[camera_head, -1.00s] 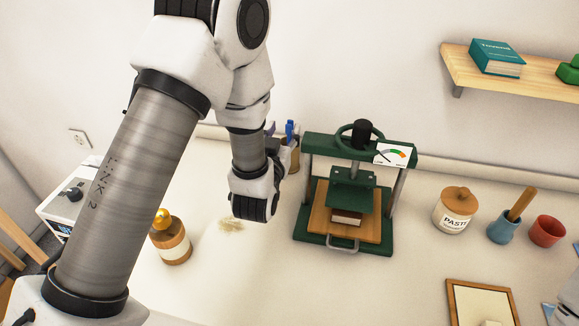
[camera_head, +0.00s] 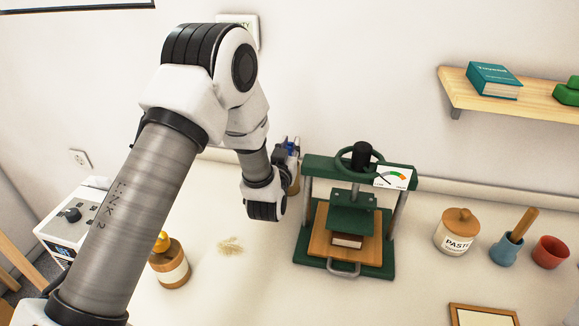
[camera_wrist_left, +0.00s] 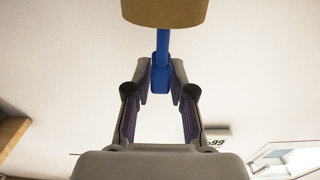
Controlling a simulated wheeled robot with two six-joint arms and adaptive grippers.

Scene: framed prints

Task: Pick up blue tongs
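The blue tongs (camera_wrist_left: 161,72) stand in a brown round holder (camera_wrist_left: 165,11) at the back of the counter, left of the green press. In the head view, the tongs (camera_head: 293,145) show just above my left wrist. My left gripper (camera_wrist_left: 161,80) has its fingers on both sides of the tongs' blue end, close against it, and looks shut on it. The blue stem still meets the holder's edge. In the head view, my left arm and wrist partly hide the holder and the fingers. My right gripper is out of view.
The green press (camera_head: 350,215) stands close right of my left gripper. A paste jar (camera_head: 456,232), a blue mortar (camera_head: 505,249) and a red cup (camera_head: 550,251) stand at the right. A shelf (camera_head: 510,100) hangs on the wall.

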